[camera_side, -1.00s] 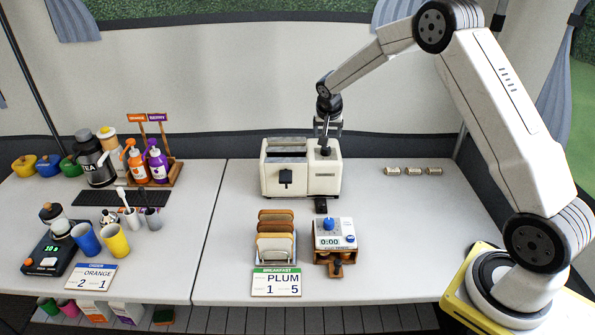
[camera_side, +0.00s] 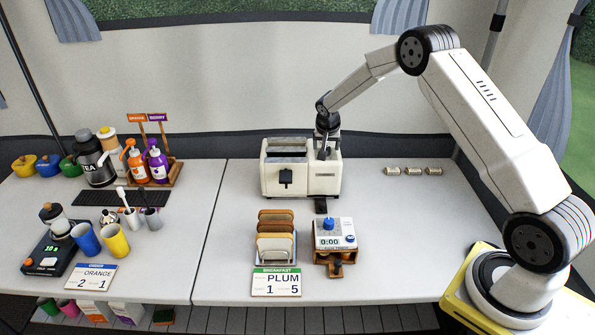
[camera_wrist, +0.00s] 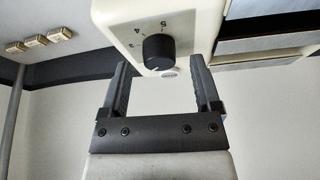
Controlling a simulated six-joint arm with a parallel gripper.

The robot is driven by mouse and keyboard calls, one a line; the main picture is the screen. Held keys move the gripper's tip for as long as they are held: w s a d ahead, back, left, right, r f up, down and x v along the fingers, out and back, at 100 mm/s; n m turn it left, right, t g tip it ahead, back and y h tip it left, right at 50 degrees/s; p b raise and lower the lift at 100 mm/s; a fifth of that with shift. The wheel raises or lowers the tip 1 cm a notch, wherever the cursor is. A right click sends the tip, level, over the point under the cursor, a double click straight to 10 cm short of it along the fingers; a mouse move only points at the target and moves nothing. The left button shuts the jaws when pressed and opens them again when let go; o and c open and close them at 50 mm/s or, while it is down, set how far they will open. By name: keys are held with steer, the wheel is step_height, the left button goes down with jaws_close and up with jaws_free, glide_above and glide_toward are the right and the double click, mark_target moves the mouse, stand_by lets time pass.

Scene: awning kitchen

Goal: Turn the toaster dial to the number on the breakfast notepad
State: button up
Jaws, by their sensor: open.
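The cream toaster (camera_side: 280,180) stands at the back of the right table. In the wrist view its black dial (camera_wrist: 158,51) shows on the cream face, with small printed numbers around it; 5 and 4 can be made out. I cannot tell which number the dial points at. My gripper (camera_wrist: 159,66) is open, its fingers on either side of the dial and apart from it; contact is not visible. In the side view my gripper (camera_side: 326,148) is at the toaster's right half. The breakfast notepad (camera_side: 276,283) with a green header reads PLUM, 1 and 5.
A toast rack (camera_side: 276,250) with slices stands behind the notepad. A white timer (camera_side: 333,233) reading 0:00 stands right of it. Several small cylinders (camera_side: 413,171) lie right of the toaster. An order card (camera_side: 91,277) and a bottle rack (camera_side: 165,177) are on the left table.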

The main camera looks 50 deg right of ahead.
steer(key=shift+w+d+f, duration=0.1)
steer(key=shift+d+f, duration=0.1)
steer(key=shift+f, duration=0.3)
jaws_close()
steer(key=shift+n, duration=0.6)
steer(key=shift+n+t+y, duration=0.7)
steer(key=shift+n, duration=1.2)
steer(key=shift+d+n+y, duration=0.1)
steer(key=shift+n+y, duration=0.8)
steer(key=shift+n, duration=1.7)
